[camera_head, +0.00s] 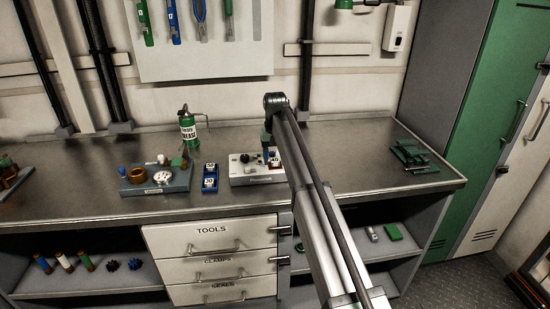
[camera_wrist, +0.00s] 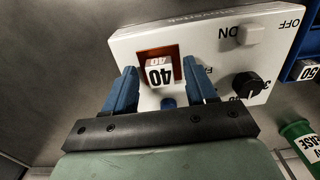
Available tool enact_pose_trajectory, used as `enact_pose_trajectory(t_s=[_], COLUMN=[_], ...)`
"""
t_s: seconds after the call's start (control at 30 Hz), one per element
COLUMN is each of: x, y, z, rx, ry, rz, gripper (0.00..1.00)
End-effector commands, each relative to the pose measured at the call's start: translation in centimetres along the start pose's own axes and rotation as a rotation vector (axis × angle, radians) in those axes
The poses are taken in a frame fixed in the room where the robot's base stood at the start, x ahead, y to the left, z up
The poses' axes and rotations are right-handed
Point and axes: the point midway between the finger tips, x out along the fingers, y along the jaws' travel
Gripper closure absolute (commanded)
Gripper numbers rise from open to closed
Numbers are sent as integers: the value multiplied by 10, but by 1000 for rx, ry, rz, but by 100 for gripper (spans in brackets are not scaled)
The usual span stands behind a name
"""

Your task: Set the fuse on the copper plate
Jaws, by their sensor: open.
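A white fuse block marked 40 (camera_wrist: 159,74) stands on the copper-coloured square plate (camera_wrist: 146,54) set in a white switch panel (camera_wrist: 212,48). The plate's rim shows around the fuse. My gripper (camera_wrist: 159,68) is open, with one blue finger on each side of the fuse. Whether the fingers touch it I cannot tell. In the head view the fuse (camera_head: 274,160) and the panel (camera_head: 243,176) show beside my arm, which partly hides them.
A blue holder (camera_head: 210,186) with blocks marked 50 and another number stands left of the panel. Further left are a green grease can (camera_head: 188,128) and a grey fixture (camera_head: 160,187). Green parts (camera_head: 414,155) lie at the right. The bench between is clear.

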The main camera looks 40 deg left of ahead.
Motion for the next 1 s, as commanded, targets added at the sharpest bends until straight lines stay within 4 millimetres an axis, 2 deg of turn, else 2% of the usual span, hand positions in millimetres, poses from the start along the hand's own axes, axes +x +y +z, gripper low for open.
enact_pose_trajectory(t_s=[0.17, 0.6, 0.8, 1.0], x=[-17, -95, -116, -122], y=[0, 0, 0, 0], z=[-1, -1, -1, 0], rx=[0, 0, 0, 0], ry=[2, 1, 1, 0], rz=[0, 0, 0, 0], gripper=[44, 44, 44, 44])
